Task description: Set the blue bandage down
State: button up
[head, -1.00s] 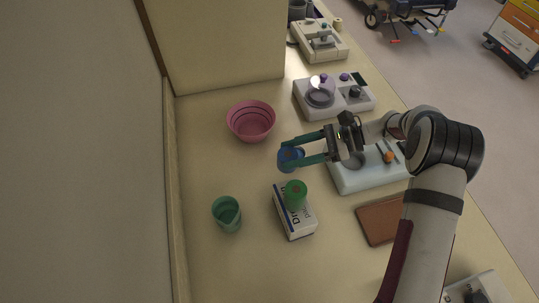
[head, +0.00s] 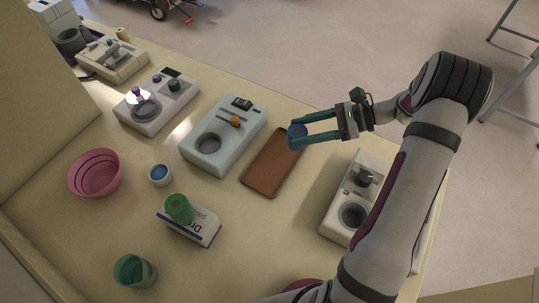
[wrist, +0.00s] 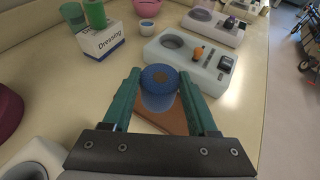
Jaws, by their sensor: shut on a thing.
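The blue bandage (head: 296,131) is a short blue roll between the green fingers of my gripper (head: 303,132). In the wrist view the bandage (wrist: 159,92) sits between both fingertips, its round end with a brown centre facing the camera. My gripper is shut on it and holds it over the far right end of the brown tray (head: 268,168). The tray (wrist: 178,127) shows partly behind the bandage in the wrist view. The gap between bandage and tray is hard to judge.
A pale device with an orange knob (head: 208,137) stands left of the tray; another device (head: 342,212) stands right. A white pot with a blue top (head: 160,181), a pink bowl (head: 96,175), a dressing box (head: 205,229) bearing a green roll (head: 178,207), and a green cup (head: 135,272) stand left.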

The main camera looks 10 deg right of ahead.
jog(key=shift+m+t, duration=0.7)
jog(key=shift+t, duration=0.1)
jog(key=w+a+f, duration=0.1)
jog(key=f, duration=0.1)
jog(key=w+a+f, duration=0.3)
jog(key=a+f, duration=0.1)
jog(key=f, duration=0.1)
jog(key=shift+w+a, duration=0.15)
jog(key=shift+w, duration=0.2)
notch_tip(320, 180, down, 3)
jog(key=shift+a+f, duration=0.1)
jog(key=shift+f+h, duration=0.3)
jog(key=shift+f, duration=0.05)
jog(key=o, duration=1.4)
jog(key=shift+f, duration=0.15)
